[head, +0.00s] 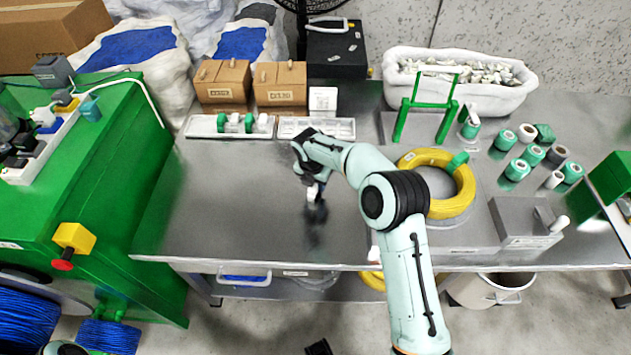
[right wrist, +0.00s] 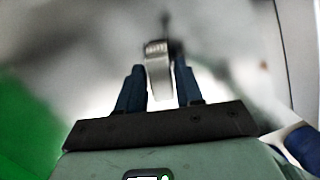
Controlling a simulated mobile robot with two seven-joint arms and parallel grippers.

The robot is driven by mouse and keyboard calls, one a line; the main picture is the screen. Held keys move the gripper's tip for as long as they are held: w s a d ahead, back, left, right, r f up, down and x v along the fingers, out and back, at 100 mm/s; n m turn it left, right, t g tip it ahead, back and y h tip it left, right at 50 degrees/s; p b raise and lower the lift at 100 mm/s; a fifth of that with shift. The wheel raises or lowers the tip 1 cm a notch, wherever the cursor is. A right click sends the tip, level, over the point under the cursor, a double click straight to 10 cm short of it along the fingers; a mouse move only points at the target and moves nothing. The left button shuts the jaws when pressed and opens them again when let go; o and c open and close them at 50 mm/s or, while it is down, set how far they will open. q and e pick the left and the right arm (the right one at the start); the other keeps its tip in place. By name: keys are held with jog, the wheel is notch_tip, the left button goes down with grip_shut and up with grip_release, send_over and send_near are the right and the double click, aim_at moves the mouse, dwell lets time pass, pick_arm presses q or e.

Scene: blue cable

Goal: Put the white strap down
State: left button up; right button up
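My right gripper (head: 314,186) hangs over the bare middle-left of the steel table, its arm reaching in from the lower right. A small white piece, which I take for the white strap (head: 311,194), shows at its fingertips. In the right wrist view the dark blue fingers of the right gripper (right wrist: 158,85) stand on both sides of a pale grey-white strap (right wrist: 157,65) and appear closed on it. The strap seems to be above the table; the exact height is hard to tell. My left gripper is not in view.
The steel table (head: 230,190) is clear around the right gripper. White trays (head: 317,128) stand behind it. A yellow coil (head: 465,190) and several tape rolls (head: 517,169) are to the right. A green machine (head: 90,180) stands left of the table.

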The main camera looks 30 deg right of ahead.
jog(key=shift+o, duration=0.6)
jog(key=shift+r, duration=0.1)
jog(key=shift+r, duration=0.25)
notch_tip(320, 180, up, 12)
jog(key=s+a+p, duration=0.1)
jog(key=a, duration=0.1)
jog(key=shift+s+f, duration=0.2)
jog(key=shift+f, duration=0.05)
